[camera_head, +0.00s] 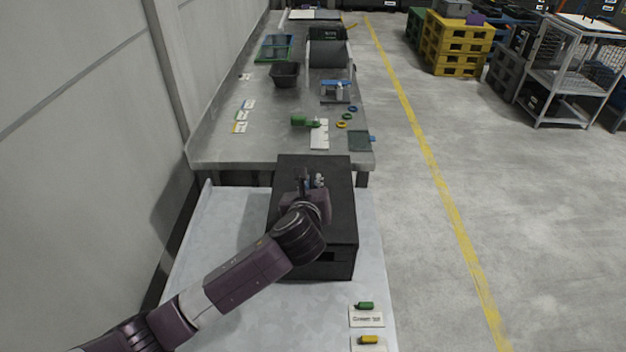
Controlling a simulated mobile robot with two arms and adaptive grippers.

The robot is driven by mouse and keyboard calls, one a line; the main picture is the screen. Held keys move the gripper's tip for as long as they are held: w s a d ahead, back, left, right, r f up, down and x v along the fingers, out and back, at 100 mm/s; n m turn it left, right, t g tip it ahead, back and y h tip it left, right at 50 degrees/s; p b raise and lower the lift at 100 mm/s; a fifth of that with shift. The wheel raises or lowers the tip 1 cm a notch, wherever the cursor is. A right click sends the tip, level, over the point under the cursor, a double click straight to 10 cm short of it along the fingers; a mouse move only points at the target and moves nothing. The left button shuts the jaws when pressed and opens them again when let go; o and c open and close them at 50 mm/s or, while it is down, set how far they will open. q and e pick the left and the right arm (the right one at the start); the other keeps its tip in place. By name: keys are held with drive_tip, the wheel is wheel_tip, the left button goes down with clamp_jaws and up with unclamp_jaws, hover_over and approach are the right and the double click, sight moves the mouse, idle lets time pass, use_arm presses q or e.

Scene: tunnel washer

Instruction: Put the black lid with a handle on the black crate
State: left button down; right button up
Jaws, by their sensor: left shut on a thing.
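The black crate (328,268) stands on the light-topped near table, with a dark opening in its near side. The black lid (338,205) lies flat over the crate's top; I cannot tell whether it is fully seated or slightly above the rim. My left gripper (313,182) is over the middle of the lid, shut on the lid's handle. The handle is mostly hidden by my gripper and wrist. My right gripper is not in view.
The near table (225,235) is clear left of the crate. Green and yellow markers (366,306) lie on cards at its front right. The farther grey bench (215,150) holds a dark bin (285,76), a green bottle (303,121) and rings. A wall runs along the left.

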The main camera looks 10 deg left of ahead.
use_arm(q)
drive_tip(key=shift+f, duration=0.1)
drive_tip(key=c, duration=1.9)
unclamp_jaws()
drive_tip(key=shift+c, duration=0.2)
drive_tip(key=v, duration=1.2)
